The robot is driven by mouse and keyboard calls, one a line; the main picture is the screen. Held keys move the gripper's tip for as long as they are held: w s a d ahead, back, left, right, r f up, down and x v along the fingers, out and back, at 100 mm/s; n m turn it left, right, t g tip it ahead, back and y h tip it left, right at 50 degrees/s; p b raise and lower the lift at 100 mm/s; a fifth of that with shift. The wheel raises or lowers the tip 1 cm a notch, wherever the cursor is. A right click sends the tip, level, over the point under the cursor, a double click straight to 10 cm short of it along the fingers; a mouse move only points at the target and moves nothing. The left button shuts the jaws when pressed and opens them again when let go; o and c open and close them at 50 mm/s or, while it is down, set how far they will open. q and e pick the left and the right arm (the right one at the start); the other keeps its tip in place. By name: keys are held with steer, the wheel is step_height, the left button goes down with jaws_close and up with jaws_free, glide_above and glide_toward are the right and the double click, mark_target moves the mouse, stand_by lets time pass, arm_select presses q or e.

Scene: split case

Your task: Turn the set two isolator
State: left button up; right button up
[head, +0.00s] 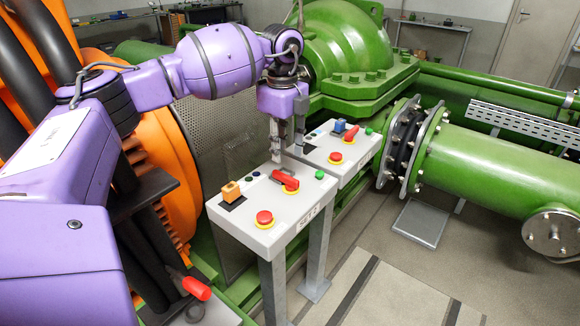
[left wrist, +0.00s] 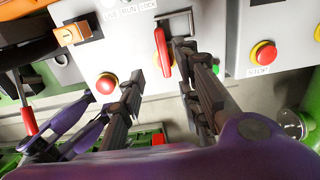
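The front control panel (head: 240,225) has a red isolator handle (head: 286,181) on a yellow base; the label on its front edge is small but seems to read SET 2. In the left wrist view the handle (left wrist: 162,52) points down the picture, beside a grey bracket (left wrist: 177,22). My left gripper (head: 287,150) hangs just above the handle, fingers pointing down. In the left wrist view its fingers (left wrist: 162,75) are apart, one on each side of the handle's lower end; I see no clear contact. My right gripper is not in view.
The front panel also holds an orange block (head: 231,191), a red button (head: 264,218) and a green button (head: 320,174). A second panel (head: 365,148) with a red button (head: 335,157) and blue block (head: 339,126) stands close behind. Green pipework (head: 480,165) lies right.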

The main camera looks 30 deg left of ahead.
mark_target(285, 175)
arm_select(q)
step_height(285, 175, down, 3)
steer(key=shift+f, duration=0.15)
steer(key=f, duration=0.3)
steer(key=shift+w+a, duration=0.1)
steer(key=shift+w, duration=0.3)
steer(key=shift+s+f, duration=0.2)
steer(key=shift+f, duration=0.45)
steer(key=shift+w, duration=0.1)
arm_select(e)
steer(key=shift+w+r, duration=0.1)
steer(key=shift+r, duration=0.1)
arm_select(q)
steer(key=shift+f, duration=0.1)
steer(key=shift+c, duration=0.5)
steer(key=c, duration=0.6)
jaws_close()
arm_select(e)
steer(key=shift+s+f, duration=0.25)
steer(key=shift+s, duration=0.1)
